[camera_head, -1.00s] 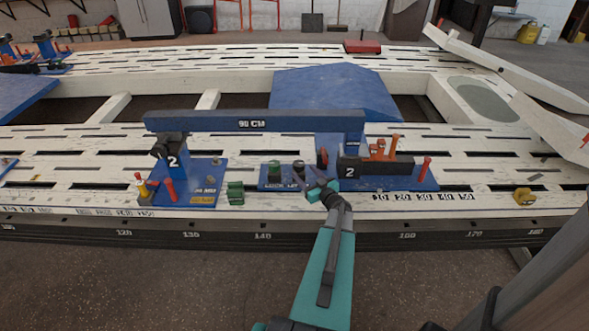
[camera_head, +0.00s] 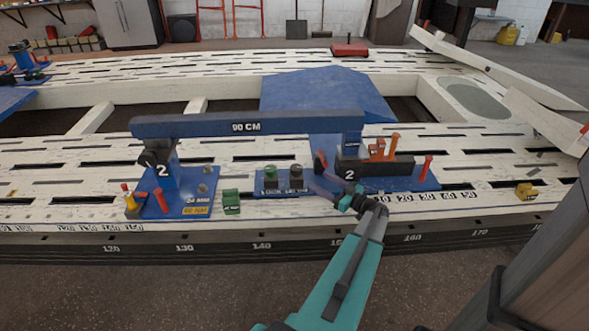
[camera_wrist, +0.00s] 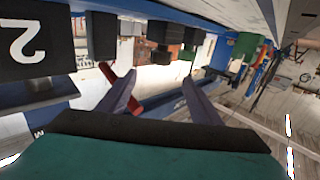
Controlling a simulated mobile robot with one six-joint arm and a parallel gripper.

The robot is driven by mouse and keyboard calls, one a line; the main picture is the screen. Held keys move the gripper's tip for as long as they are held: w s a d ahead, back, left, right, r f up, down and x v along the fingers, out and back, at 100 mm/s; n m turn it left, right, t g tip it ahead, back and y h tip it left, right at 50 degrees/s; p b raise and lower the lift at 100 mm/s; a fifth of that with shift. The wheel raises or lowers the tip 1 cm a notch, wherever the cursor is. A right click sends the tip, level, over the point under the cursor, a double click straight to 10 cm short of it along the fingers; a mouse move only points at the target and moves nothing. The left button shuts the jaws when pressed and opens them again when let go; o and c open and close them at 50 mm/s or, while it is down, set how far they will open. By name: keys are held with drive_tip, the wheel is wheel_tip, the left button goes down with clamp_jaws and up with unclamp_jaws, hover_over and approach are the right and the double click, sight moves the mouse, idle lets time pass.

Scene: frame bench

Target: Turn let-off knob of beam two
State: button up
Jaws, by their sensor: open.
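Beam two is the long blue-grey bar (camera_head: 250,126) marked 90 CM, carried on blue mounts marked 2. In front of it, a small blue plate (camera_head: 262,188) bears a green knob (camera_head: 271,174) and a dark knob (camera_head: 296,175). The labels below them are too small to read surely; the right one seems to be let-off. My gripper (camera_head: 322,185) is open and empty, just right of the dark knob, fingers pointing left. In the wrist view, upside down, the fingers (camera_wrist: 160,98) are apart; the dark knob (camera_wrist: 163,34) is beyond them, not between them.
A red lever (camera_head: 321,160) stands close beside my gripper. A black block marked 2 (camera_head: 376,165) with orange parts lies to its right.

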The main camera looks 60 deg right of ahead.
sight(301, 170)
drive_tip(key=shift+w, duration=0.15)
drive_tip(key=shift+w+d+b, duration=0.35)
drive_tip(key=shift+w, duration=1.9)
drive_tip(key=shift+w+d+b, duration=0.35)
drive_tip(key=shift+w+d, duration=0.05)
drive_tip(key=shift+w, duration=1.8)
drive_tip(key=shift+w+d+b, duration=0.35)
drive_tip(key=shift+w, duration=1.9)
drive_tip(key=shift+c, duration=0.3)
drive_tip(key=c, duration=1)
drive_tip(key=shift+r, duration=0.1)
